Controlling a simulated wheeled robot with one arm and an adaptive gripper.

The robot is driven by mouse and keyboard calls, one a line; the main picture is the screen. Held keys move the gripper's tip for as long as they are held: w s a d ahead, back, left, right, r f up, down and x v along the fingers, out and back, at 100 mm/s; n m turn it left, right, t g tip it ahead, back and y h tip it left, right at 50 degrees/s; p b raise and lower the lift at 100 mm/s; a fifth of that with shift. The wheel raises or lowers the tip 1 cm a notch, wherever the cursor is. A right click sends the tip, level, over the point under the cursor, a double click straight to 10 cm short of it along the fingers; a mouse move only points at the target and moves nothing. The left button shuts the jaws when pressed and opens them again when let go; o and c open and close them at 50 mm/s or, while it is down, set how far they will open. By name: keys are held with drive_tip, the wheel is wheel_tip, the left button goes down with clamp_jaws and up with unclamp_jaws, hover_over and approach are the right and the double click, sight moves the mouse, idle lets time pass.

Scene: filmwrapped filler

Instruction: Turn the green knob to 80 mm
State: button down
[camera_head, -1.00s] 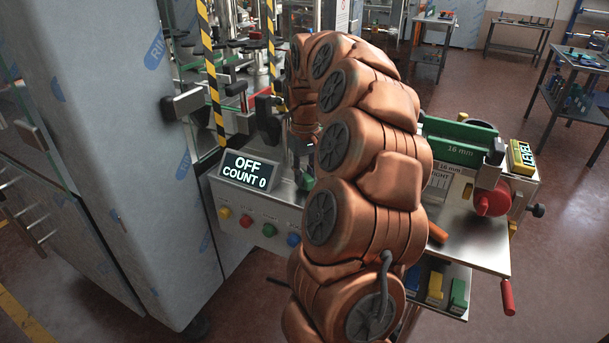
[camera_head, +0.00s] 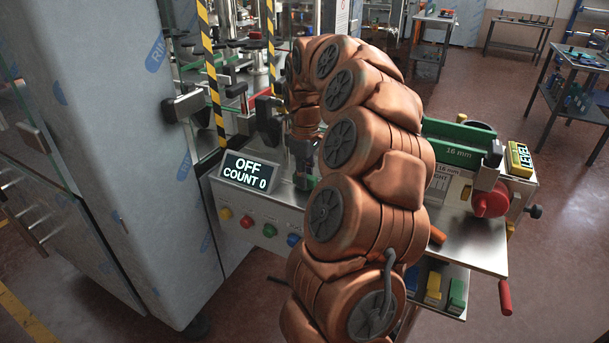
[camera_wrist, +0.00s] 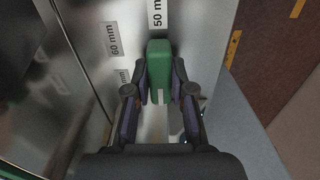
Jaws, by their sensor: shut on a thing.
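The green knob (camera_wrist: 158,65) is an upright green block in the wrist view, with a small white mark near its lower end. Its far end lies just below the "50 mm" label (camera_wrist: 157,14). A "60 mm" label (camera_wrist: 112,39) is to the left, and another label (camera_wrist: 122,78) below it is partly hidden by a finger. My gripper (camera_wrist: 160,98) has its two dark fingers on either side of the knob's near part, shut on it. In the head view my gripper (camera_head: 303,165) is mostly hidden behind my copper arm.
A display (camera_head: 248,171) reads "OFF COUNT 0". Coloured buttons (camera_head: 269,230) line the panel below it. A tall wrapped cabinet (camera_head: 110,150) stands close on the left.

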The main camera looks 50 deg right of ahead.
idle(0.4)
drive_tip(key=c, duration=1)
unclamp_jaws()
drive_tip(key=shift+r, duration=0.1)
wheel_tip(320, 180, up, 12)
idle(0.3)
